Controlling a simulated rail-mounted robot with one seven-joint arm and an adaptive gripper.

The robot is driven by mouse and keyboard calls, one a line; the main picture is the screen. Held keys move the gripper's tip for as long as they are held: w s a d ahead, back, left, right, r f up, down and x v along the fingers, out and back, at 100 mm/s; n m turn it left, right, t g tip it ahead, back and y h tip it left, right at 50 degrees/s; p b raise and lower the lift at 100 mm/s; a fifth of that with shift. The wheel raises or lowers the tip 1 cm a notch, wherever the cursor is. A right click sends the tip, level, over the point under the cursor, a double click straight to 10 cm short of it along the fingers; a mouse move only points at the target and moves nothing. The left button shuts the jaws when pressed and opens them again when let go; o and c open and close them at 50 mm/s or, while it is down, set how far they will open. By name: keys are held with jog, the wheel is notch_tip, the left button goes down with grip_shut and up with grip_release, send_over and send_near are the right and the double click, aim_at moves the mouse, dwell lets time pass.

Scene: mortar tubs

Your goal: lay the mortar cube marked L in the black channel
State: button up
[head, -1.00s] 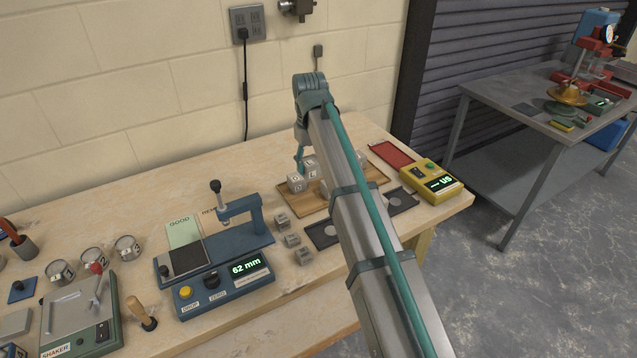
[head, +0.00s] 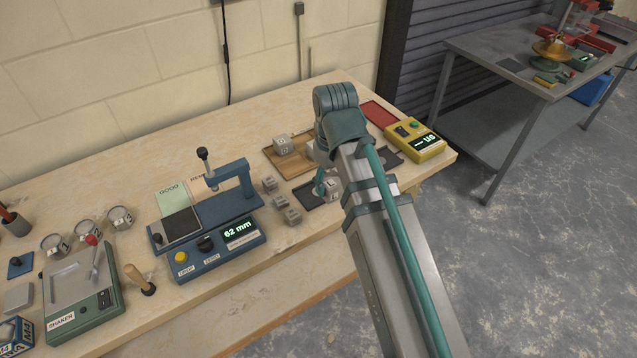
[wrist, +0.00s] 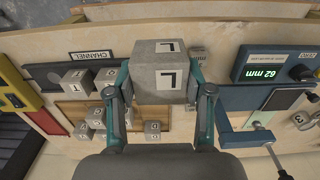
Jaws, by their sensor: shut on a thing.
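My gripper (head: 323,182) is shut on the grey mortar cube marked L (head: 334,189). In the wrist view the cube (wrist: 162,75) sits between both fingers, with its L faces towards the camera. The black channel (head: 306,195) is a dark strip along the bench front, partly hidden by my arm and the cube. Its left end (wrist: 42,74) shows in the wrist view beside a CHANNEL label. The held cube is at or over the channel; its height above it is unclear.
A wooden board (head: 297,161) behind the channel carries other lettered cubes, one of them (head: 282,144) visible in the head view. Several small grey blocks (head: 280,201) stand left of the channel. A yellow meter (head: 415,140) stands right, a blue tester (head: 222,240) left.

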jog(key=w+a+f+p, duration=0.1)
jog(key=w+f, duration=0.2)
jog(key=w+a+f+p, duration=0.1)
jog(key=w+f, duration=0.1)
jog(key=w, duration=0.2)
jog(key=w+a+f+p, duration=0.1)
jog(key=w+f, duration=0.2)
jog(key=w, duration=0.1)
jog(key=shift+w+a+f, duration=0.1)
jog(key=shift+a+f, duration=0.05)
jog(key=shift+f, duration=0.15)
jog(key=shift+f+p, duration=0.35)
jog(key=shift+f, duration=1.3)
jog(key=shift+f, duration=0.1)
jog(key=o, duration=1.4)
notch_tip(320, 180, up, 12)
jog(key=shift+r+b, duration=0.15)
jog(key=shift+b, duration=1)
